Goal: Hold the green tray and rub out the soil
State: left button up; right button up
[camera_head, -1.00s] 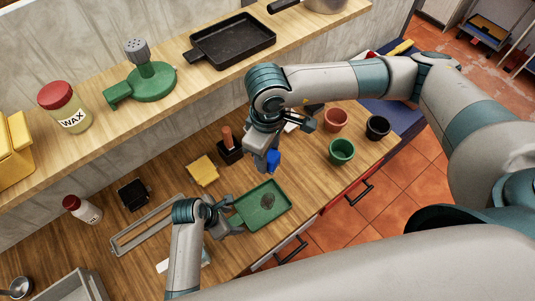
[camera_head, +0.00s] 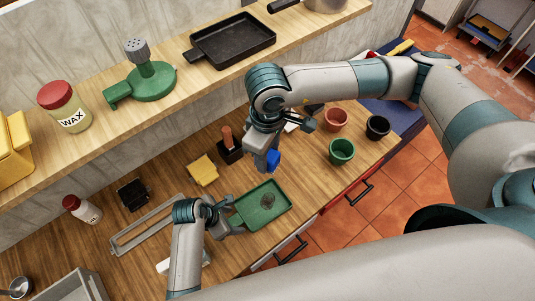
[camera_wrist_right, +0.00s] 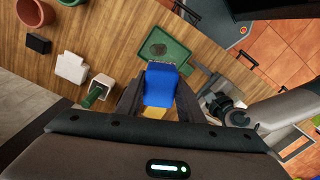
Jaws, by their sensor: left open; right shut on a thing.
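The green tray (camera_head: 248,217) lies on the wooden worktop with a dark round patch of soil (camera_head: 267,200) on its floor. Both also show in the right wrist view, the tray (camera_wrist_right: 181,53) and the soil (camera_wrist_right: 158,49). My left gripper (camera_head: 236,217) is open at the tray's left end, close to its handle; whether the fingers touch it is unclear. My right gripper (camera_wrist_right: 160,100) is shut on a blue block-like sponge (camera_wrist_right: 160,85). The sponge (camera_head: 273,160) is above and beyond the tray's far edge in the head view, apart from the soil.
A yellow sponge (camera_head: 203,170) and a dark holder with a wooden handle (camera_head: 228,150) stand beyond the tray. Red (camera_head: 335,119), green (camera_head: 341,151) and black (camera_head: 377,127) pots stand at right. A grey frame (camera_head: 125,243) lies left of my left gripper.

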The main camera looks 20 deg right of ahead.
pick_arm(q)
jog(key=shift+d+f, duration=0.2)
jog(key=shift+f, duration=0.3)
pick_arm(e)
jog(key=shift+f, duration=0.1)
pick_arm(q)
grip_shut()
dwell(0.5)
jog(key=shift+f, duration=0.1)
pick_arm(e)
notch_tip(320, 180, down, 21)
jog(key=m, duration=0.4)
jog(key=shift+m, duration=0.3)
